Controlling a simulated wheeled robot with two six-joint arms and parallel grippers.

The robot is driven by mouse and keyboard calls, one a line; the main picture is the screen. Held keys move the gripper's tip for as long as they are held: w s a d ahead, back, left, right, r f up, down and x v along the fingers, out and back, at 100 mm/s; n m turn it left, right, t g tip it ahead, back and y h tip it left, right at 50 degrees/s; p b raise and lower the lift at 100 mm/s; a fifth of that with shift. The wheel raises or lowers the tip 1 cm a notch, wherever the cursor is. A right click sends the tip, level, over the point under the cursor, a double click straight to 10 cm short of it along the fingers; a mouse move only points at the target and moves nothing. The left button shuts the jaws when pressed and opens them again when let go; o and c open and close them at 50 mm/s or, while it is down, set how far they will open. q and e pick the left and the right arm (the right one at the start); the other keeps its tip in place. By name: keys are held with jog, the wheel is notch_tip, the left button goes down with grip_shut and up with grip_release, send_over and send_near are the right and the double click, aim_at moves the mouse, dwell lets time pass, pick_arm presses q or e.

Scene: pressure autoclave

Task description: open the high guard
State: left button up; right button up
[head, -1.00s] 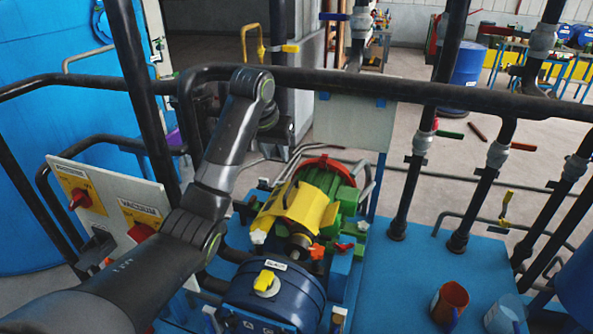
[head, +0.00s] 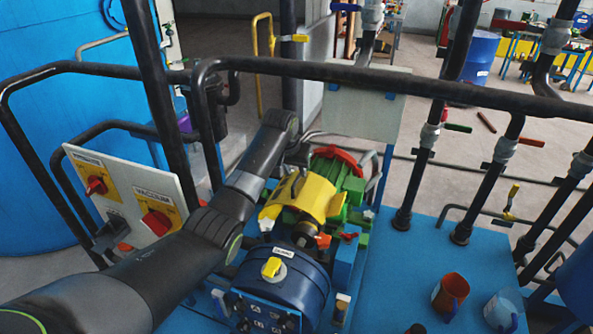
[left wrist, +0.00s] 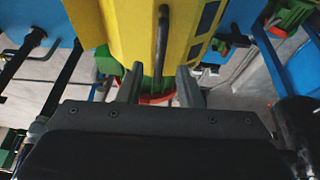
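The yellow guard (head: 316,196) sits over the machine between the green housing and the blue drum. It fills the upper middle of the left wrist view (left wrist: 120,30), with a dark bar handle (left wrist: 162,45) standing off its face. My left gripper (left wrist: 160,88) is open, with one fingertip on each side of the handle's lower end. I see gaps between the fingers and the bar; depth is hard to judge. In the head view my left arm hides most of this gripper. My right gripper is not in view.
A control panel (head: 128,185) with red knobs stands at left. A black rail (head: 400,82) crosses above the machine. The blue drum (head: 275,285) is in front.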

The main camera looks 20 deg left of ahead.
pick_arm(q)
jog(key=shift+x, duration=0.9)
jog(key=shift+w+f, duration=0.15)
jog(key=shift+f, duration=0.2)
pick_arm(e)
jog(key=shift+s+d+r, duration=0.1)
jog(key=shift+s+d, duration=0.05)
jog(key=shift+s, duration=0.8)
pick_arm(q)
jog(key=shift+c, duration=0.3)
grip_shut()
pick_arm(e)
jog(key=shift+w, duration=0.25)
